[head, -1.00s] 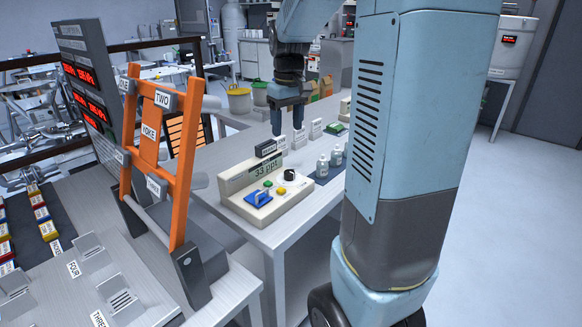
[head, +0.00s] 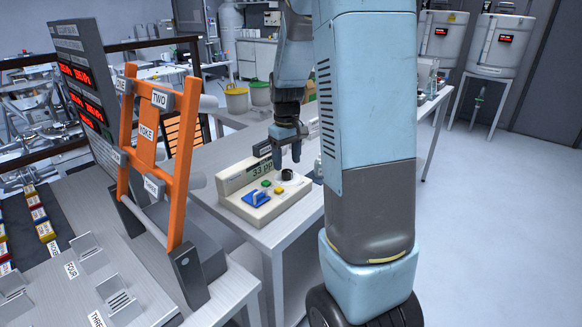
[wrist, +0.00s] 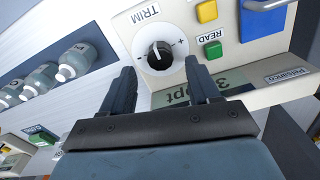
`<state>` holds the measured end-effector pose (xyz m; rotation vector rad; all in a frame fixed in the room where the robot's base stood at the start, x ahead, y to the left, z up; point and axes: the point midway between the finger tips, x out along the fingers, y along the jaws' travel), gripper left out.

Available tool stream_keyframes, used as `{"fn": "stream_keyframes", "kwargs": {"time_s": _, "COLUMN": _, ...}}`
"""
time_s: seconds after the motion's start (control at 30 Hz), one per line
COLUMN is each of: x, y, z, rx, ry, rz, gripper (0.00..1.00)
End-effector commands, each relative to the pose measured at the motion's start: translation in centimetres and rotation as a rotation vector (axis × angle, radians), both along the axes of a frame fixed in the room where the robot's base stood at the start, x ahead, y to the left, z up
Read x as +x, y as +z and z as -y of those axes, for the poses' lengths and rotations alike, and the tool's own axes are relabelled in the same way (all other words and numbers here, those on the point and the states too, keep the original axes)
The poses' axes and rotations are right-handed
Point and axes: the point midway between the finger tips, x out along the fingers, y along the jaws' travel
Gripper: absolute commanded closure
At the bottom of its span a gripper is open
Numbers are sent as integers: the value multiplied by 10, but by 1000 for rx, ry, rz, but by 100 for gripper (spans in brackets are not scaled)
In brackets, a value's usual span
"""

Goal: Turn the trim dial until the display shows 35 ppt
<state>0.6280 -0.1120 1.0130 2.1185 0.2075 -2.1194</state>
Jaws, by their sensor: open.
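The trim dial (wrist: 160,56) is a black knob with a white pointer line, on a white disc marked minus and plus beside the word TRIM. It sits on a cream control box (head: 232,180), and the dial also shows in the head view (head: 288,175). The display (head: 262,168) reads 33, with its unit partly covered; in the wrist view the display (wrist: 188,92) is largely hidden by my gripper. My gripper (wrist: 160,72) is open. Its fingers point toward the dial, one to each side of it in the wrist view, and I cannot tell whether they touch it.
Several bottles (wrist: 76,58) stand close by on a blue mat. An orange yoke frame (head: 148,150) stands left of the box.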

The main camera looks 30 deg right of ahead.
Motion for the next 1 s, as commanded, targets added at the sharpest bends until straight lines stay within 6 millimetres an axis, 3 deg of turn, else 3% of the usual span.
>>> {"fn": "stream_keyframes", "kwargs": {"time_s": 0.23, "x": 0, "y": -27, "z": 0, "rx": 0, "ry": 0, "rz": -1, "gripper": 39}}
{"fn": "stream_keyframes", "kwargs": {"time_s": 0.63, "x": 0, "y": -33, "z": 1, "rx": 0, "ry": -1, "rz": 0, "gripper": 39}}
{"fn": "stream_keyframes", "kwargs": {"time_s": 1.0, "x": 0, "y": -33, "z": 1, "rx": 0, "ry": -2, "rz": 0, "gripper": 73}}
